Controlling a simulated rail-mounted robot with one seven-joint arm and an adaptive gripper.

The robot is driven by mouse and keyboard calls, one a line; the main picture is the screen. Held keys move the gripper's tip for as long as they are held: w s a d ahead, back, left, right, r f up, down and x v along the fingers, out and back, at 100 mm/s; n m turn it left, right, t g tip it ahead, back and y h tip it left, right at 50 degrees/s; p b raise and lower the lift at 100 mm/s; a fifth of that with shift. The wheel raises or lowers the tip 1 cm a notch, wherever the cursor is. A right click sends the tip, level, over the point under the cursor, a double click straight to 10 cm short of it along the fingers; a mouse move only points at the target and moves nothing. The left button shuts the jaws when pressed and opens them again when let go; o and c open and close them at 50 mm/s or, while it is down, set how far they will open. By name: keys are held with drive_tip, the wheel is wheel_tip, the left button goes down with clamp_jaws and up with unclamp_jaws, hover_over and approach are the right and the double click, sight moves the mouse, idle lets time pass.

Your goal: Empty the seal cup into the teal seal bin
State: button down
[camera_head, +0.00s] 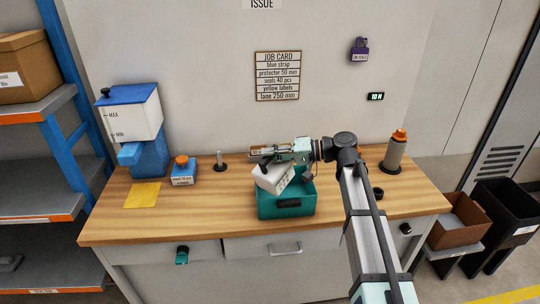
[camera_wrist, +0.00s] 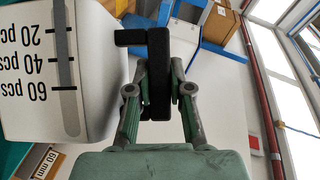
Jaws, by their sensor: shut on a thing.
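The white seal cup (camera_head: 274,179) is held tilted over the teal seal bin (camera_head: 287,207), which stands on the wooden bench. My gripper (camera_head: 266,154) is at the cup's upper side and is shut on the cup's black handle, seen between the fingers in the wrist view (camera_wrist: 158,75). The cup's body (camera_wrist: 55,70) fills the left of the wrist view, with its pcs scale upside down. The inside of the cup and any seals are hidden. Most of the bin's opening is covered by the cup and gripper.
A blue and white dispenser (camera_head: 140,125), a small blue box (camera_head: 183,175) and a yellow sheet (camera_head: 143,194) are on the bench's left. A short post (camera_head: 220,163) stands behind. A grey cylinder with an orange top (camera_head: 395,155) stands right. The front left bench top is clear.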

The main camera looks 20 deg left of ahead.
drive_tip(key=shift+w+m, duration=0.3)
drive_tip(key=shift+w, duration=0.1)
drive_tip(key=shift+w+d, duration=0.1)
drive_tip(key=shift+w, duration=0.05)
drive_tip(key=shift+w+d+f+m+g+y+p, duration=0.2)
drive_tip(key=shift+w+m+g+y+p, duration=0.1)
drive_tip(key=shift+w+m+g+y, duration=0.1)
idle(0.3)
drive_tip(key=shift+w, duration=0.1)
idle(0.3)
drive_tip(key=shift+w+d+f+m+y, duration=0.1)
drive_tip(key=shift+w+f+m+y, duration=0.2)
drive_tip(key=shift+w+m, duration=0.15)
drive_tip(key=shift+w, duration=0.15)
idle(0.3)
drive_tip(key=shift+w+d+f+m+y+p, duration=0.15)
drive_tip(key=shift+w+m+y+p, duration=0.15)
drive_tip(key=shift+w+m+y, duration=0.15)
drive_tip(key=shift+w, duration=0.1)
idle(0.3)
